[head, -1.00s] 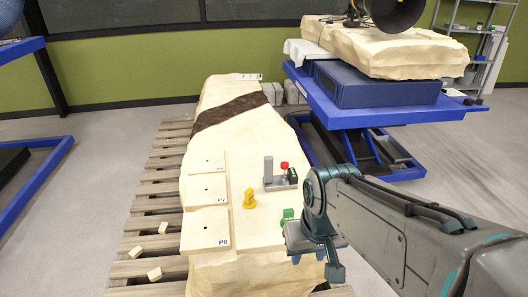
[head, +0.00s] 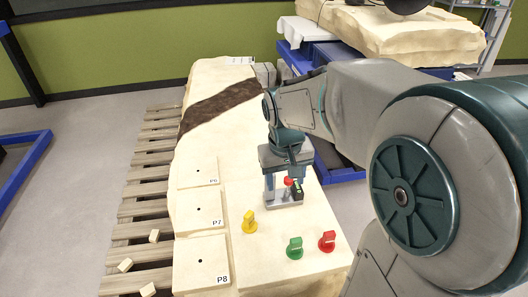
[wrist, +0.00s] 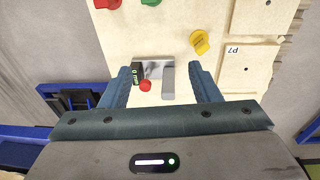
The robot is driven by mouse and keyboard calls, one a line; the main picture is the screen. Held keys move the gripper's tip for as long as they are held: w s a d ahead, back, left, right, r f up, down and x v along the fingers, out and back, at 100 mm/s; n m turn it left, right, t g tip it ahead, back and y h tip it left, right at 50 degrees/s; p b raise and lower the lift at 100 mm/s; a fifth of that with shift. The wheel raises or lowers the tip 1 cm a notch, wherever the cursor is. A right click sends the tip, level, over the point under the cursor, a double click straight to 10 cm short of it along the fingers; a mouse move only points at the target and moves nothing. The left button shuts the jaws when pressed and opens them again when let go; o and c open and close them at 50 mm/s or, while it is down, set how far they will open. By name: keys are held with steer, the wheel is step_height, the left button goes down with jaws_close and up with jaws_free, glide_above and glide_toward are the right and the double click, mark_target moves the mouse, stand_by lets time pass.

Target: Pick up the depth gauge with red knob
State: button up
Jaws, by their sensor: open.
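The depth gauge (head: 284,202) has a grey base, a grey upright block, a red knob and a dark display with green. It stands on the pale stone slab (head: 250,180), and also shows in the wrist view (wrist: 168,82). My gripper (wrist: 161,74) is open directly over the gauge, with one finger to each side of it in the wrist view. In the head view my gripper (head: 284,172) points down and hides part of the gauge's top. I cannot tell how far down the fingertips reach.
A yellow piece (head: 249,222), a green piece (head: 295,248) and a red piece (head: 327,241) stand on the slab near the gauge. Plates marked P7 (head: 198,208) and P8 (head: 201,262) lie at left. A wooden pallet (head: 142,200) lies beneath. A blue lift table stands behind.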

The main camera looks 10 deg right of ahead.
steer(key=w+f+g+p, duration=0.1)
steer(key=w+f+p, duration=0.2)
steer(key=w, duration=1.3)
steer(key=shift+y, duration=0.4)
steer(key=f, duration=0.8)
steer(key=shift+d+f, duration=0.2)
steer(key=shift+d, duration=0.15)
steer(key=shift+a+f, duration=0.15)
steer(key=shift+f, duration=1.2)
steer(key=shift+a+f, duration=0.15)
steer(key=shift+f, duration=1.15)
jaws_close()
steer(key=shift+r, duration=0.1)
